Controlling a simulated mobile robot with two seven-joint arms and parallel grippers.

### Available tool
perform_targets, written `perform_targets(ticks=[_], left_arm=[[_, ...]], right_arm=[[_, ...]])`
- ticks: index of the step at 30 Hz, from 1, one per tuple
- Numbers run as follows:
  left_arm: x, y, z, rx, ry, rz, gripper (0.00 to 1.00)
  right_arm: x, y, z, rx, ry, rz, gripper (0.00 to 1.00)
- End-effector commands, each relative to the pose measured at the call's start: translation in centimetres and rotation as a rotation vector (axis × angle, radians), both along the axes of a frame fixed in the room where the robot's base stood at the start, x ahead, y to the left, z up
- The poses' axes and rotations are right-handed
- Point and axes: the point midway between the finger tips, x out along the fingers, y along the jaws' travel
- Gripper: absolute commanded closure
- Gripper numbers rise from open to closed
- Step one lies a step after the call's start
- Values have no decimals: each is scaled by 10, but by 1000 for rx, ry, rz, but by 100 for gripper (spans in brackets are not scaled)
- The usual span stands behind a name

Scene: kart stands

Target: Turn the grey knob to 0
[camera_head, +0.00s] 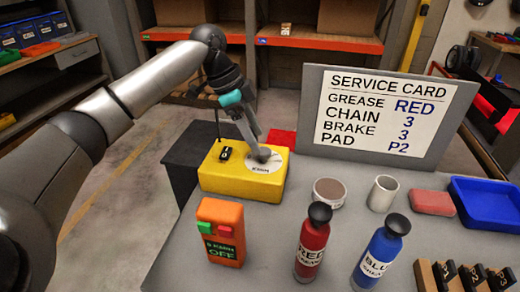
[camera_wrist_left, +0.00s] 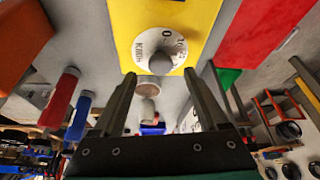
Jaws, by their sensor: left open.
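The grey knob (camera_wrist_left: 158,57) sits in the middle of a white round dial (camera_wrist_left: 140,38) on a yellow box (camera_wrist_left: 115,22). The dial bears a 0, other marks beside it, and KM/H lettering. I cannot tell where the knob points. In the head view the yellow box (camera_head: 225,184) stands at the back left of the table, and the knob is mostly hidden by my gripper. My left gripper (camera_head: 258,150) reaches down at the dial from above. In the wrist view its fingers (camera_wrist_left: 160,78) are open, one on each side, just short of the knob. My right gripper is not in view.
An orange switch box reading OFF (camera_head: 220,232) stands in front of the yellow box. A red bottle (camera_head: 311,243) and a blue bottle (camera_head: 380,251) stand to the right. A service card board (camera_head: 310,95) rises behind. A black switch (camera_head: 225,153) is on the yellow box.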

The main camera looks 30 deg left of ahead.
Motion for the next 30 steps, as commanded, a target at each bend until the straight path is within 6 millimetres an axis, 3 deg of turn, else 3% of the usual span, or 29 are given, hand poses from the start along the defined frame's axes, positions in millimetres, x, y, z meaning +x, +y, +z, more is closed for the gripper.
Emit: perform_targets(ticks=[1, 6, 18, 30], left_arm=[[1, -3, -11, 0, 3, -1, 24], [4, -10, -27, -1, 2, 0, 24], [6, -12, -32, 0, 0, 1, 25], [5, -12, -32, 0, 0, 1, 70]], right_arm=[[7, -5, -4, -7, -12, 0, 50], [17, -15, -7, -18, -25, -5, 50], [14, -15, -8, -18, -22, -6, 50], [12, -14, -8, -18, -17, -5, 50]])
